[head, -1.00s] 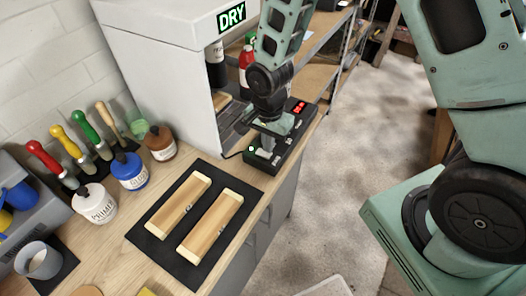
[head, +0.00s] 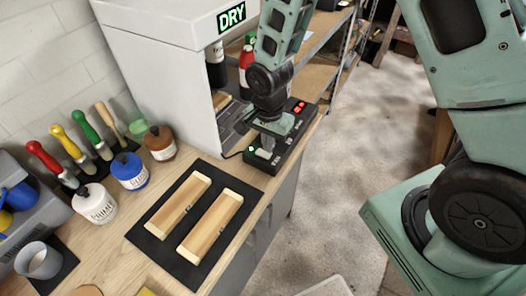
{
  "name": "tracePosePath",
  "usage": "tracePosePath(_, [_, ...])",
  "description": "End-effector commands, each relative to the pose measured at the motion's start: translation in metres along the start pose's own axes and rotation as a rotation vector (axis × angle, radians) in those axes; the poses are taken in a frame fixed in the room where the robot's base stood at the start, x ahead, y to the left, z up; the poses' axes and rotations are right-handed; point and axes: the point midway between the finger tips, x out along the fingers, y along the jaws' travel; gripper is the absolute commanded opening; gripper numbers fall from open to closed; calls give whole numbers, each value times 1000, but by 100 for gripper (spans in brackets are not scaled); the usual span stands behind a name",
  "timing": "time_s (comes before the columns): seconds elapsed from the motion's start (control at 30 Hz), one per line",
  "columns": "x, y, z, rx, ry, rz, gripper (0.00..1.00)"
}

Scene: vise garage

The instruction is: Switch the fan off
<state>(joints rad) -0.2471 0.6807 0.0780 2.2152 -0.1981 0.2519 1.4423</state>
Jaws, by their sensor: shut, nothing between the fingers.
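A black control box (head: 283,146) stands at the right edge of the bench, in front of the white booth (head: 165,60) with the lit green "DRY" sign (head: 231,17). The box has a red lit display (head: 299,107) at its far end and a small green light (head: 251,149) at its near left corner. My gripper (head: 265,152) points down over the near part of the box, with its fingers shut and empty at or just above a pale switch there. The gripper hides most of the box's top, so contact and the switch's position cannot be told. No fan is clearly visible.
A black mat (head: 150,222) with two wooden pieces (head: 211,226) lies on the bench. Paint jars (head: 130,172) and brushes in a rack (head: 75,150) stand along the wall. A grey cup (head: 38,261) is at lower left.

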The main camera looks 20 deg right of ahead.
Motion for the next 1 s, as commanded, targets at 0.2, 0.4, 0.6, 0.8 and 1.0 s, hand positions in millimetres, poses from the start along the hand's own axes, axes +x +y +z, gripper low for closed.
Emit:
tracePosePath(0.2, [2,0,0,0,0,0,0])
tracePosePath(0.4, [5,0,0,0,0,0,0])
tracePosePath(0.6, [8,0,0,-1,0,0,0])
tracePosePath(0.8, [10,0,0,0,0,0,0])
tracePosePath(1.0, [13,0,0,0,0,0,0])
